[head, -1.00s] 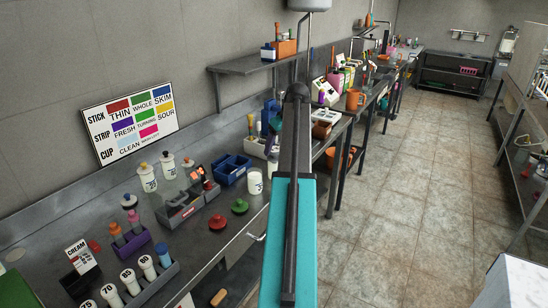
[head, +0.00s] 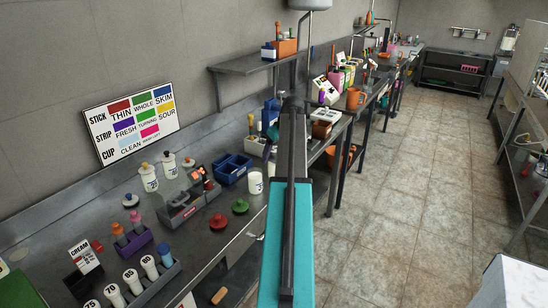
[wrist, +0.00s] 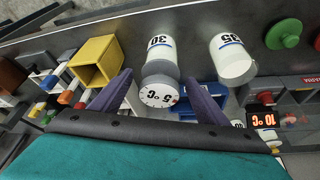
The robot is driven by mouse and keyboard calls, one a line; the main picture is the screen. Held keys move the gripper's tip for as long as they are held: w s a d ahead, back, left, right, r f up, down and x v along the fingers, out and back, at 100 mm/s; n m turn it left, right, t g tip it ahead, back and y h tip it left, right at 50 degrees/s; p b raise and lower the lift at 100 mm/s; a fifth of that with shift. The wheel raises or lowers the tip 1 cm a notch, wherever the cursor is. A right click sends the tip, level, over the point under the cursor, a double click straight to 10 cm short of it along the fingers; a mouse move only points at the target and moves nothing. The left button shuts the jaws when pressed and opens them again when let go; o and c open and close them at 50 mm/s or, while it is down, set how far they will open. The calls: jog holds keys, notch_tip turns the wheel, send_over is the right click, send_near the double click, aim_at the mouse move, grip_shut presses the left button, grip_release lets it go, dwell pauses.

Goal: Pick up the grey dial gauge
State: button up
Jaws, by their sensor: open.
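The grey dial gauge (wrist: 160,94) shows in the wrist view as a short grey cylinder with a round white face marked "5°C", upside down in the picture. It appears between the two dark fingers of my gripper (wrist: 158,78), which are spread apart with one on each side of it. I cannot tell whether either finger touches it. A white container marked "30" (wrist: 159,45) stands right beyond the gauge. In the head view I cannot make out the gauge, and my arm hides the gripper.
In the wrist view, a yellow open box (wrist: 97,61) is left of the gauge. A white container marked "35" (wrist: 232,58) and a red "10°C" display (wrist: 264,119) are to the right. In the head view, the steel counter (head: 185,246) is crowded and the floor (head: 400,190) is clear.

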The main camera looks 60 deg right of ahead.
jog(key=c, duration=1.2)
jog(key=shift+r, duration=0.2)
notch_tip(320, 180, up, 8)
jog(key=shift+d+r+b, duration=0.1)
jog(key=shift+r+b, duration=0.15)
jog(key=shift+b, duration=0.65)
jog(key=shift+r, duration=0.6)
